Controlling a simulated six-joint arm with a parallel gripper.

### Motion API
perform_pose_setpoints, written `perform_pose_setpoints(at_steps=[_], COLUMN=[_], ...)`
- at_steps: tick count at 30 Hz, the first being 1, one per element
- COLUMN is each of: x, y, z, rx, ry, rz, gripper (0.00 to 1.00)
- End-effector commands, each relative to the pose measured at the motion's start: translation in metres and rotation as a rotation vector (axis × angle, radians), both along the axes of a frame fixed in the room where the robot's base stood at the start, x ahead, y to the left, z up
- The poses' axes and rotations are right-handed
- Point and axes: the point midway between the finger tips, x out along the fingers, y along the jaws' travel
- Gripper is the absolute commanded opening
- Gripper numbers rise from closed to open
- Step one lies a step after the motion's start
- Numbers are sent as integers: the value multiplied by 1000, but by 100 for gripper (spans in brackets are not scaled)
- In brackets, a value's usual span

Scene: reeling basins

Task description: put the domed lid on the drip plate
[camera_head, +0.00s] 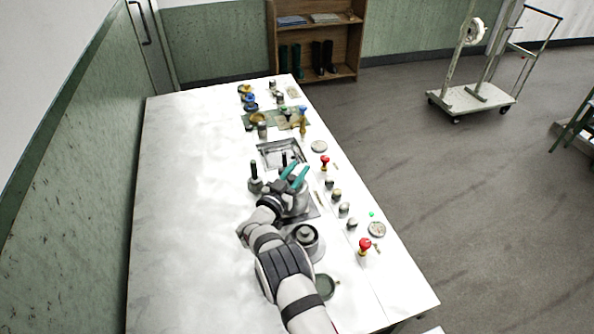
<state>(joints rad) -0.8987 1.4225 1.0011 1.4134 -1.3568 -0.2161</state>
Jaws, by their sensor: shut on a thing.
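My gripper (296,174) has teal fingers and is over the middle of the white table, just this side of a shallow metal tray. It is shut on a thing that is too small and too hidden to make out. A grey metal vessel (299,203) shows just below the fingers, partly behind my arm. A round pot with a knobbed, lid-like top (306,234) stands close beside my forearm. I cannot tell whether this top is the domed lid. Small round plates lie at the right edge (377,230) and farther back (319,146); I cannot tell which is the drip plate.
The shallow metal tray (263,158) lies beyond my gripper. A black-topped bottle-like thing (255,180) stands to its left. Red-topped items (364,246) and several small grey knobs (344,210) line the right edge. A dark green dish (326,286) is near my arm. The table's left side is clear.

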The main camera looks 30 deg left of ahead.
Motion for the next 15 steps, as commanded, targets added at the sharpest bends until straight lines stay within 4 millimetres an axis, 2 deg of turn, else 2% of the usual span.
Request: perform_pose_setpoints(at_steps=[3, 4, 8, 15], x=[0, 0, 0, 0], y=[0, 0, 0, 0], z=[-3, -2, -2, -2], rx=[0, 0, 0, 0], ry=[0, 0, 0, 0], rz=[0, 0, 0, 0], gripper=[0, 39, 62, 63])
